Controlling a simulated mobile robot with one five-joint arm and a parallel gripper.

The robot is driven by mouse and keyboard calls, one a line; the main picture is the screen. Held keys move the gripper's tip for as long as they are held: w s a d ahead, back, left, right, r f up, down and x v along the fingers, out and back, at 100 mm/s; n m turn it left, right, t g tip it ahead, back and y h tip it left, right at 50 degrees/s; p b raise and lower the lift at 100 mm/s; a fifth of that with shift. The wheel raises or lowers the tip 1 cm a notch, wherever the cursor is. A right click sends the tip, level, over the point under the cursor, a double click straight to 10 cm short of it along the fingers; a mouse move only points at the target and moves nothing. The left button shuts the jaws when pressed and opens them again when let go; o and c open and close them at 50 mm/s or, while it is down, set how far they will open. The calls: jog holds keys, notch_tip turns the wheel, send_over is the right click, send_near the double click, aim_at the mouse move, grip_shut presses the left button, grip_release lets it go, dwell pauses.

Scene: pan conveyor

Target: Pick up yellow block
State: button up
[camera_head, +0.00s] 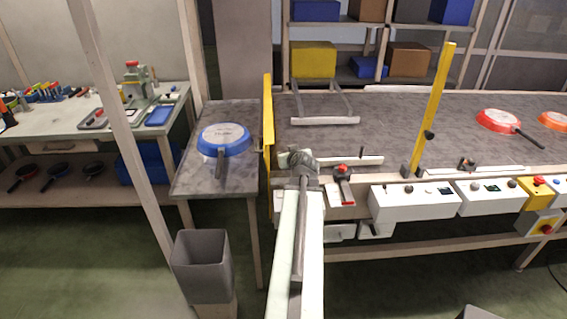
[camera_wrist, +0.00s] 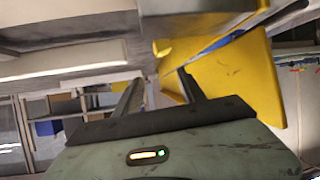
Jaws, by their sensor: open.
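A yellow box-shaped block (camera_head: 313,59) sits on the rear shelf behind the conveyor in the head view. My gripper (camera_head: 298,157) is over the conveyor's near left edge, in front of the block and well short of it. In the wrist view my gripper (camera_wrist: 158,88) is open, with its two dark fingers apart and nothing clearly held between them. A large yellow surface (camera_wrist: 240,75) stands close beyond the right finger; it looks like the upright yellow panel (camera_head: 267,150) at the conveyor's left end. I cannot make out the block in the wrist view.
A blue pan (camera_head: 224,139) lies on the side table (camera_head: 190,182). A yellow post (camera_head: 436,105) rises from the conveyor's front edge. Red pans (camera_head: 499,120) lie at the right. Control boxes (camera_head: 412,201) line the front. A grey bin (camera_head: 202,264) stands at left.

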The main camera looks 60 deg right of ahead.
jog(key=shift+s+a+f+y, duration=0.1)
jog(key=shift+a+f+y, duration=0.15)
jog(key=shift+f, duration=0.3)
jog(key=shift+a+f+y, duration=0.1)
jog(key=shift+f+y, duration=0.15)
jog(key=shift+f, duration=0.25)
jog(key=b+x, duration=0.4)
jog(key=x, duration=0.4)
jog(key=shift+a+r, duration=0.1)
jog(key=shift+a, duration=0.05)
grip_shut()
